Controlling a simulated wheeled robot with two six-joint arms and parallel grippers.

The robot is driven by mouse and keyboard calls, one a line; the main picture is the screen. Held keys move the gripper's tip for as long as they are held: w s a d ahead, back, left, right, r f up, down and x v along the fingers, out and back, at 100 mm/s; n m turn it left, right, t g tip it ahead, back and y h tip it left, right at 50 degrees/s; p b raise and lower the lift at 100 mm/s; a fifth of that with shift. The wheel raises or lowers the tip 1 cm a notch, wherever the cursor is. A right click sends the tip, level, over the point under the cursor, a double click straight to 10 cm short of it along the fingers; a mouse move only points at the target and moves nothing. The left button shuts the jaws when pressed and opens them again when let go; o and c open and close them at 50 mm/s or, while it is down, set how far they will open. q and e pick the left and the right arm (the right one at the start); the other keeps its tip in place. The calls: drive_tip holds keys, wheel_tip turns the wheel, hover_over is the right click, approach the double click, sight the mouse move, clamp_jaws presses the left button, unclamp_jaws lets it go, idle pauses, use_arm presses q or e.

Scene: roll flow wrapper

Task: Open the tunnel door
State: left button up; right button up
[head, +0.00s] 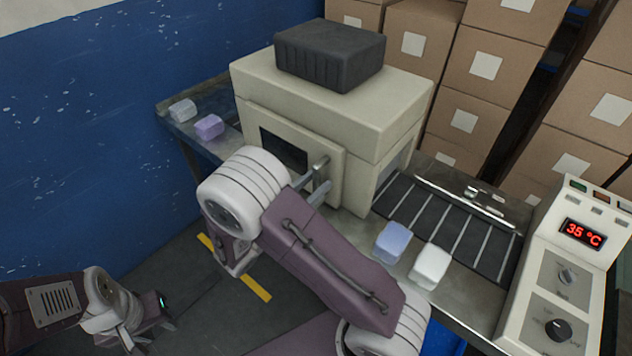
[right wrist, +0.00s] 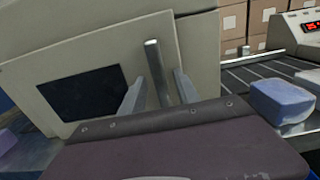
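The tunnel is a cream box (head: 390,120) on the conveyor. Its front door (head: 330,160) is a cream panel with a dark window (head: 283,153); the panel also shows in the right wrist view (right wrist: 60,65). I cannot tell whether it is slightly ajar. A metal bar handle (right wrist: 154,65) stands out near the door's right edge. My right gripper (right wrist: 160,92) is at the handle, its two grey fingers apart with the bar between them. Gaps show beside the bar. My left gripper (head: 150,318) is low at the left, away from the tunnel; its fingers are unclear.
A dark ribbed block (head: 330,55) sits on the tunnel. Blue (head: 392,242) and white (head: 430,265) packs lie on the right metal ledge; purple (head: 209,127) and whitish (head: 182,110) packs lie left. A control panel (head: 560,270) reads 35 °C. Boxes stand behind.

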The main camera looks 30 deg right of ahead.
drive_tip(key=shift+w+d, duration=0.1)
drive_tip(key=shift+d, duration=0.35)
clamp_jaws()
idle(1.1)
